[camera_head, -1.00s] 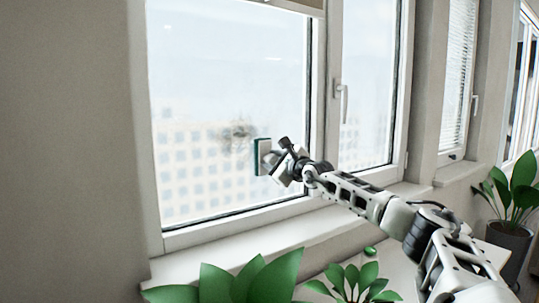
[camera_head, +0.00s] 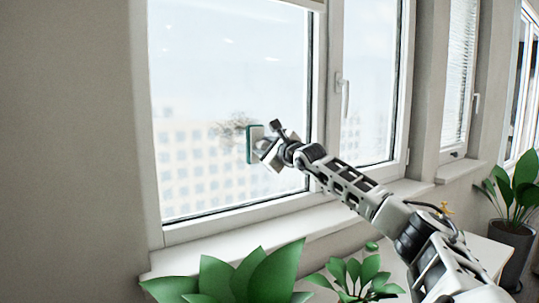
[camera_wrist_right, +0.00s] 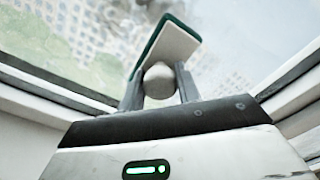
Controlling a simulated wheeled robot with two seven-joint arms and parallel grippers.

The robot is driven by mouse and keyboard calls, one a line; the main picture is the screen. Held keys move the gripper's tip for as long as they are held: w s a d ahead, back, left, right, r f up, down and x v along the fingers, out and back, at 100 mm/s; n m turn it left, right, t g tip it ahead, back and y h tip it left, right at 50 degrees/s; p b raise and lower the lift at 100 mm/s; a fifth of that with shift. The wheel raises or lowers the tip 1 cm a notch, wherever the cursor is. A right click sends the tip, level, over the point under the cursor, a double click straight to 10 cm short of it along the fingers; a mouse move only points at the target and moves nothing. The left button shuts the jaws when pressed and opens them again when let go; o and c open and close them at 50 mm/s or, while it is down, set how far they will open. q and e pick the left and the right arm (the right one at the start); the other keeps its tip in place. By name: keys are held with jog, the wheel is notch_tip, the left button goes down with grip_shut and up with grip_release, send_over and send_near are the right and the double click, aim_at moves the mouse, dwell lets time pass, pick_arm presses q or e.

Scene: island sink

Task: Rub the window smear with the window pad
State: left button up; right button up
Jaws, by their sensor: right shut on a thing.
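The window pad (camera_head: 252,144) is a pale block with a green face, held upright at the right edge of the smear. My right gripper (camera_head: 268,149) is shut on the pad's rounded knob. In the right wrist view the pad (camera_wrist_right: 168,47) and its knob sit between the fingers of the gripper (camera_wrist_right: 160,84). A grey smudge also shows beyond the pad there. Whether the pad touches the glass I cannot tell. My left gripper is not in view.
The window frame (camera_head: 318,100) stands right of the pane, with a handle (camera_head: 343,95) on the neighbouring window. A white sill (camera_head: 240,245) runs below. Leafy plants (camera_head: 245,278) stand in front of the sill, and a potted plant (camera_head: 512,235) is at the far right.

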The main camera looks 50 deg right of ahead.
jog(key=shift+w+a, duration=0.1)
jog(key=shift+a, duration=0.15)
jog(key=shift+w+a+f+b, duration=0.1)
jog(key=shift+w+a+b, duration=0.05)
jog(key=shift+a+b, duration=0.4)
jog(key=shift+w+a+f+b, duration=0.1)
jog(key=shift+a+b, duration=0.2)
jog(key=shift+b, duration=0.4)
jog(key=shift+w+a+b, duration=1.75)
jog(key=shift+a+b, duration=0.75)
jog(key=shift+a, duration=3.25)
jog(key=s+d+r+p, duration=0.2)
jog(key=d+p, duration=0.1)
jog(key=d, duration=0.4)
jog(key=shift+r, duration=0.4)
